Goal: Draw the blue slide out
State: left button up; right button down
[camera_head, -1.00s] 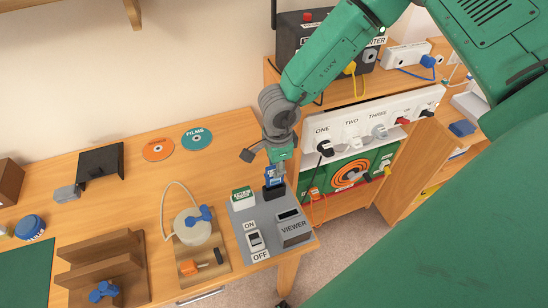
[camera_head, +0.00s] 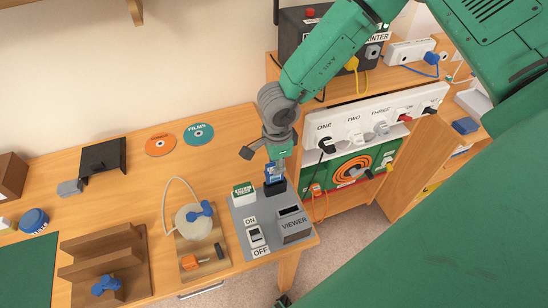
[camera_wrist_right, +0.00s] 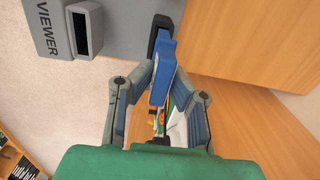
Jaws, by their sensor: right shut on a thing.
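The blue slide (camera_head: 272,174) stands upright at the black holder (camera_head: 279,190) at the back of the grey viewer unit (camera_head: 242,215). My right gripper (camera_head: 274,163) comes down on it from above. In the right wrist view, the blue slide (camera_wrist_right: 161,72) lies between the two fingers of the right gripper (camera_wrist_right: 163,80), which is shut on it. The black holder (camera_wrist_right: 161,28) shows just beyond the slide's far end. Whether the slide's lower end is still inside the holder cannot be told. My left gripper is not in view.
A green and white box (camera_head: 243,193) stands close left of the holder. The viewer block (camera_head: 294,229) and a switch (camera_head: 255,236) are in front. A white socket strip (camera_head: 345,134) is to the right. The table behind, near the discs (camera_head: 160,145), is mostly clear.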

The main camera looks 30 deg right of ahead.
jog(key=shift+d, duration=0.35)
jog(key=shift+a+p, duration=0.25)
jog(key=shift+p, duration=0.15)
jog(key=shift+a, duration=0.25)
jog(key=shift+d+f+b, duration=0.3)
jog(key=shift+d+f, duration=0.15)
jog(key=shift+f, duration=0.05)
jog(key=shift+a+f, duration=0.3)
jog(key=shift+f, duration=0.05)
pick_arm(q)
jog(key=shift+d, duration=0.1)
pick_arm(e)
jog(key=shift+r, duration=0.15)
jog(key=shift+d+r+p, duration=0.2)
jog(key=shift+r+p, duration=0.25)
jog(key=shift+p, duration=0.15)
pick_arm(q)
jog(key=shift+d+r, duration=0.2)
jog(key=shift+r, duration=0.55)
